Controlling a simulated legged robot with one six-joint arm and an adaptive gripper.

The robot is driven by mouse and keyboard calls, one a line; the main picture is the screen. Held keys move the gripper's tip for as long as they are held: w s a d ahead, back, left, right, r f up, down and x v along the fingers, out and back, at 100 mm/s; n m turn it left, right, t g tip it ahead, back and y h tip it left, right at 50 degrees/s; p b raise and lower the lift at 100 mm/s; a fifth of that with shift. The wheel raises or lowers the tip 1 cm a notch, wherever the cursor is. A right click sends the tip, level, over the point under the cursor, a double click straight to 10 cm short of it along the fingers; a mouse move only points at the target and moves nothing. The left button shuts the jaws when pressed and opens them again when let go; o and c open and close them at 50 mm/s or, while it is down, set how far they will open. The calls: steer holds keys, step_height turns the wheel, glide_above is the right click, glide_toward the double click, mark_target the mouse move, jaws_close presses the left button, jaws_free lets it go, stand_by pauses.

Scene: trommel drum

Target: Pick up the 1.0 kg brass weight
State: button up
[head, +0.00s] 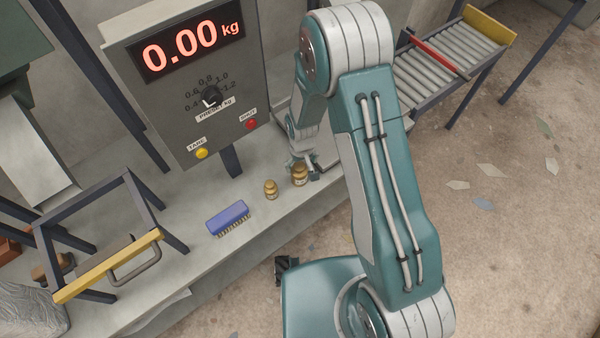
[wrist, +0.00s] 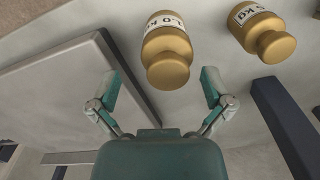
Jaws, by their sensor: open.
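The 1.0 kg brass weight (head: 299,177) stands upright near the front edge of the concrete ledge, just by my gripper (head: 303,166). In the wrist view the 1.0 kg weight (wrist: 167,52) shows its knob and part of a white label. My gripper (wrist: 160,78) is open in that view, with one finger to each side of the knob and nothing held. Most of the weight's body lies beyond the fingertips. Whether a finger touches it, I cannot tell. My arm hides part of the ledge in the head view.
A smaller brass weight (head: 270,189) stands to the left, and a blue brush (head: 229,218) lies farther left. A display box (head: 188,75) reading 0.00 kg rises behind. A flat plate (wrist: 60,85) lies beside my gripper. A roller conveyor (head: 445,65) stands at the back right.

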steer(key=f, duration=0.3)
steer(key=shift+s+a+f, duration=0.15)
steer(key=shift+a+f, duration=0.15)
steer(key=shift+f, duration=0.1)
steer(key=shift+a+f, duration=0.2)
steer(key=shift+d, duration=0.15)
steer(key=c, duration=1.2)
steer(key=shift+r, duration=0.1)
steer(key=shift+c, duration=0.2)
